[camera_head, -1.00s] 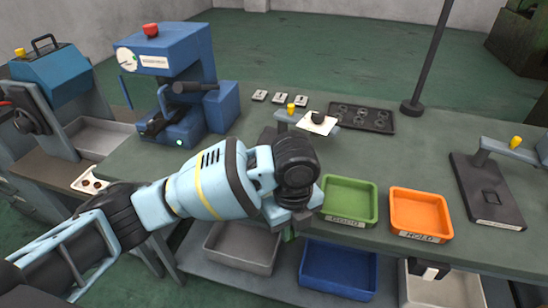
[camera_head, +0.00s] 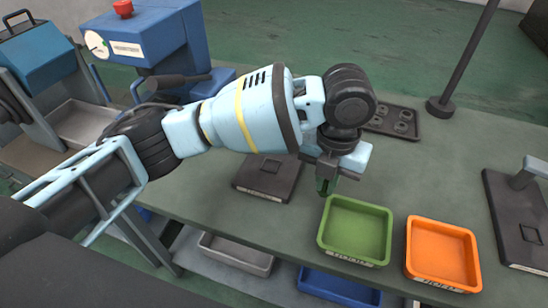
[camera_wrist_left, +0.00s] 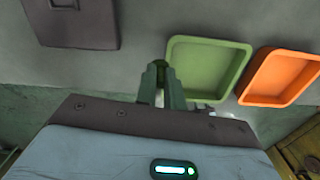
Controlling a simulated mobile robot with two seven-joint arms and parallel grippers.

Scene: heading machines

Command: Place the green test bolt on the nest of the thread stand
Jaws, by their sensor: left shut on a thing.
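My left gripper (camera_head: 328,180) is shut on a small green piece, which I take to be the green test bolt (camera_wrist_left: 161,66). Only its dark green end shows between the fingertips in the wrist view; the fingers hide the rest. The gripper hangs over the bench beside the green tray's upper left corner. A dark stand base with a square nest (camera_head: 268,178) lies left of the gripper, partly behind my arm. A similar dark stand (camera_head: 518,220) is at the right edge. Their labels are too small to read, so I cannot tell which is the thread stand.
A green tray (camera_head: 322,236) and an orange tray (camera_head: 410,255) sit at the bench's front. A dark holed plate (camera_head: 395,122) and a black post (camera_head: 440,105) stand behind. The blue machine (camera_head: 160,40) is at the back left.

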